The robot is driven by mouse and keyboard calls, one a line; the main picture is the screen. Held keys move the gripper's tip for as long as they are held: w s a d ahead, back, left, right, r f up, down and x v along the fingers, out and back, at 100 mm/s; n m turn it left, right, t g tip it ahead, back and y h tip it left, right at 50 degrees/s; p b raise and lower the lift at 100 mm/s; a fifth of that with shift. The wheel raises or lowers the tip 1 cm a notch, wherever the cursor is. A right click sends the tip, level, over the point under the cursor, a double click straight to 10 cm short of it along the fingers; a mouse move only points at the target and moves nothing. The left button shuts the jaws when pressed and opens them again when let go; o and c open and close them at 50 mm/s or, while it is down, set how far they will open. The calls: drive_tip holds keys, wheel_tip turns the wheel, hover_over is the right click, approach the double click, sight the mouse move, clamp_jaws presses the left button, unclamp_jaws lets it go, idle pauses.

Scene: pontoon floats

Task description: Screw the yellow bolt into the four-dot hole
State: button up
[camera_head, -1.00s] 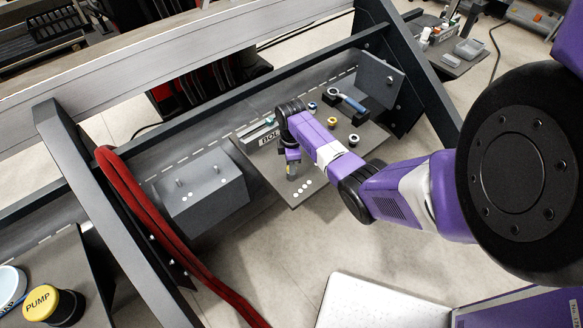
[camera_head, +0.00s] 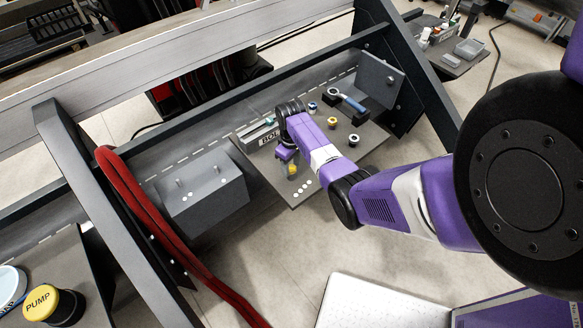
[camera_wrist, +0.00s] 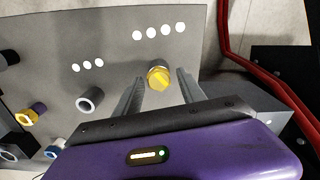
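The yellow bolt (camera_head: 292,169) stands on the dark plate beside the row of four white dots (camera_head: 305,186). In the wrist view its yellow head (camera_wrist: 158,78) shows just below the four dots (camera_wrist: 158,32); the hole under it is hidden, and I cannot tell how deep the bolt sits. My gripper (camera_head: 285,154) is above and behind the bolt. In the wrist view its two fingers (camera_wrist: 159,85) are spread, one on each side of the bolt head in the picture, with gaps to both. It holds nothing.
A grey sleeve (camera_wrist: 90,99) stands near three dots; yellow-rimmed (camera_wrist: 33,113) and blue-rimmed (camera_wrist: 55,148) pieces stand farther left. A blue-handled ring tool (camera_head: 348,101) lies at the plate's back. A grey box (camera_head: 205,195) stands left, beyond a gap. Red hoses (camera_head: 165,225) hang at left.

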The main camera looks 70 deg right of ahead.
sight(291, 167)
drive_tip(key=shift+r, duration=0.1)
drive_tip(key=shift+r, duration=2.95)
wheel_tip(291, 167, up, 8)
drive_tip(key=b, duration=0.1)
drive_tip(key=shift+d+f, duration=0.1)
drive_tip(key=shift+f, duration=0.05)
